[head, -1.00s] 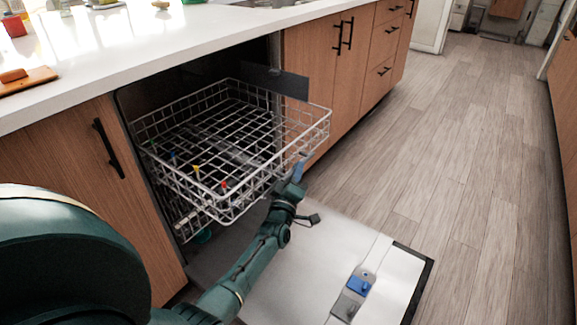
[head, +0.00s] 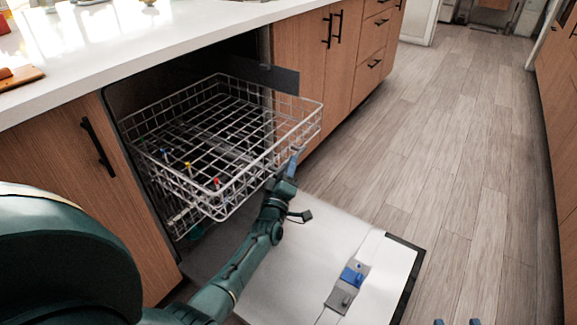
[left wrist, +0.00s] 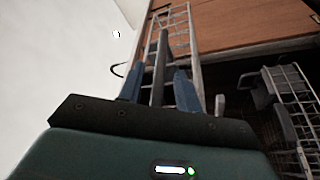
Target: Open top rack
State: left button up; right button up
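The top rack (head: 215,125), a white wire basket, stands pulled well out of the dishwasher, above the lowered door (head: 300,255). My left gripper (head: 292,164) is at the rack's front right side in the head view. In the left wrist view its two blue fingers (left wrist: 158,92) are apart, with a dark bar of the rack between them and gaps visible on both sides. Whether a finger touches the rack is unclear. The blue fingertips of my right gripper (head: 456,322) just show at the bottom edge of the head view, apart and empty, over the floor.
The lower rack (head: 186,218) is mostly hidden under the top rack. A white countertop (head: 150,45) runs above the dishwasher, with wooden cabinets (head: 300,50) on both sides. The wooden floor (head: 440,150) at the right is clear.

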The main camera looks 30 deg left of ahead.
pick_arm(q)
jog(key=p+v, duration=0.2)
jog(key=v, duration=0.5)
pick_arm(e)
jog(key=shift+s+d+f+m+g+h, duration=0.1)
jog(key=shift+s+d+m+g+h, duration=0.15)
jog(key=shift+g, duration=0.3)
jog(key=shift+s+d+f+m+g+h, duration=0.15)
jog(key=shift+m+g+h, duration=0.15)
jog(key=shift+g, duration=0.25)
pick_arm(q)
jog(key=shift+w, duration=0.1)
pick_arm(e)
jog(key=shift+w+r, duration=0.1)
